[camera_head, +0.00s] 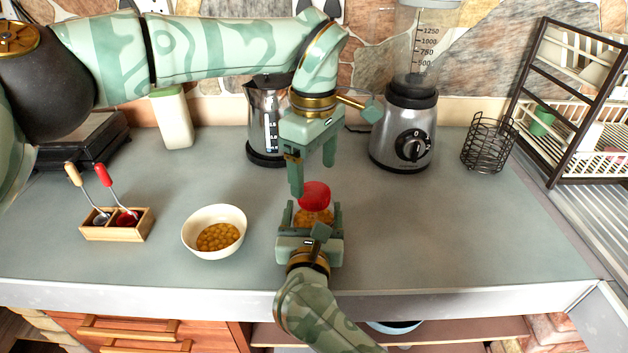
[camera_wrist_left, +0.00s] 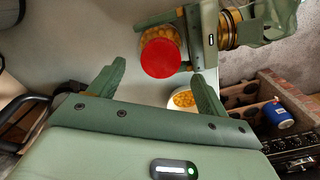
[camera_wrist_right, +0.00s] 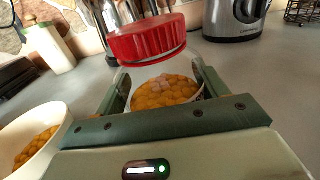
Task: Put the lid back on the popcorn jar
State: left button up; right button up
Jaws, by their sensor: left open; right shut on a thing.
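The popcorn jar (camera_head: 313,217) is clear, with yellow-orange contents, and also shows in the right wrist view (camera_wrist_right: 165,91). My right gripper (camera_head: 312,211) is shut on it, one finger on each side. The red lid (camera_head: 314,194) is at the top of the jar; it also shows in the right wrist view (camera_wrist_right: 146,38) and the left wrist view (camera_wrist_left: 160,58). It appears to rest on the jar's mouth, but I cannot tell if it is fully seated. My left gripper (camera_head: 313,178) is open and empty just above the lid, fingers pointing down and apart from it.
A white bowl (camera_head: 194,240) of yellow pieces stands left of the jar. A wooden box (camera_head: 118,229) with two utensils is farther left. A steel jug (camera_head: 262,125), blender (camera_head: 404,135) and wire basket (camera_head: 487,145) stand behind. The counter (camera_head: 450,235) right of the jar is clear.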

pick_arm(q)
notch_tip(320, 180, up, 8)
dwell(0.4)
pick_arm(e)
jog(key=o, duration=2)
jog(key=s, duration=0.2)
jog(key=s+p, duration=0.1)
jog(key=s, duration=0.1)
jog(key=s+p, duration=0.1)
jog(key=s, duration=0.1)
jog(key=shift+s+a, duration=0.25)
jog(key=shift+s, duration=0.15)
pick_arm(q)
jog(key=r, duration=0.3)
jog(key=r+p, duration=0.1)
jog(key=shift+s+r, duration=0.3)
jog(key=shift+s, duration=0.1)
pick_arm(e)
jog(key=s, duration=0.9)
jog(key=shift+s+a, duration=0.2)
jog(key=shift+a, duration=0.1)
